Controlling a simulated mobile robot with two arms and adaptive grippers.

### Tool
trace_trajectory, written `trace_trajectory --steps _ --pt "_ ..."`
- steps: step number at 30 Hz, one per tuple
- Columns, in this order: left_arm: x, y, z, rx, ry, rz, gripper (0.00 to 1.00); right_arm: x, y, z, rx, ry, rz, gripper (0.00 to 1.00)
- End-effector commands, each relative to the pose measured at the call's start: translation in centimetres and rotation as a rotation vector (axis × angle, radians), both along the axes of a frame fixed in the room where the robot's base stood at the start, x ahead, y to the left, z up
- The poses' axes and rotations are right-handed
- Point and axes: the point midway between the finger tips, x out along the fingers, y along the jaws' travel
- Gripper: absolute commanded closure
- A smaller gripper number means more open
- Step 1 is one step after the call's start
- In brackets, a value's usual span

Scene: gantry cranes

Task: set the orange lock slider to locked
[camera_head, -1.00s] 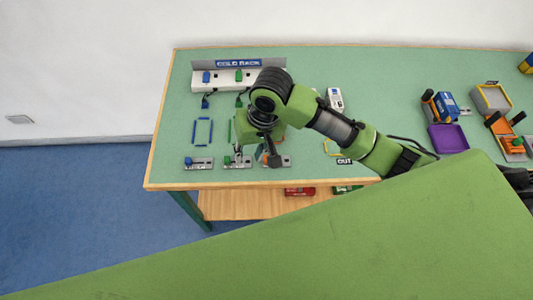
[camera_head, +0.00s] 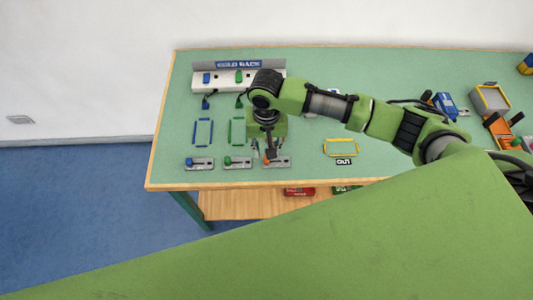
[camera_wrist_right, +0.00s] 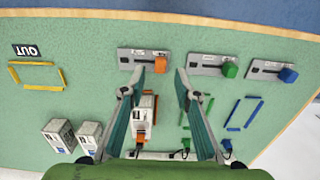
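The orange lock slider (camera_wrist_right: 161,64) sits at the right end of its grey slotted plate (camera_wrist_right: 133,58) in the right wrist view. In the head view the orange slider (camera_head: 266,160) is at the left of its plate, partly hidden by my gripper. My right gripper (camera_wrist_right: 160,82) is open, its two teal fingers apart with nothing between the tips; the orange slider appears just beyond the gap. In the head view the right gripper (camera_head: 268,151) points down above this plate. Whether it touches the slider I cannot tell. My left gripper is not in view.
A green slider (camera_head: 228,161) and a blue slider (camera_head: 190,161) sit on similar plates to the left. A yellow outline (camera_head: 340,148) with an OUT label lies right. The white rack (camera_head: 222,81) stands at the back. Blue and green outlines lie between.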

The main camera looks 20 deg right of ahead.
Motion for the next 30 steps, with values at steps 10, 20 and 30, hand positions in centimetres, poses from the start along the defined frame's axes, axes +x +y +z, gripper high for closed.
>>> trace_trajectory --steps 10,20,30 --pt "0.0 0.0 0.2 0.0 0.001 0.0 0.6 0.0 0.0 -3.6 0.001 -0.001 0.001 0.71" --pt "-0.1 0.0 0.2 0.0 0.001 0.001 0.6 0.0 0.0 -3.7 0.001 -0.001 0.001 0.84" --pt "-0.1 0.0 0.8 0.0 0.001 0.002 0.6 -0.2 -0.5 -3.5 -0.001 0.001 -0.001 1.0"
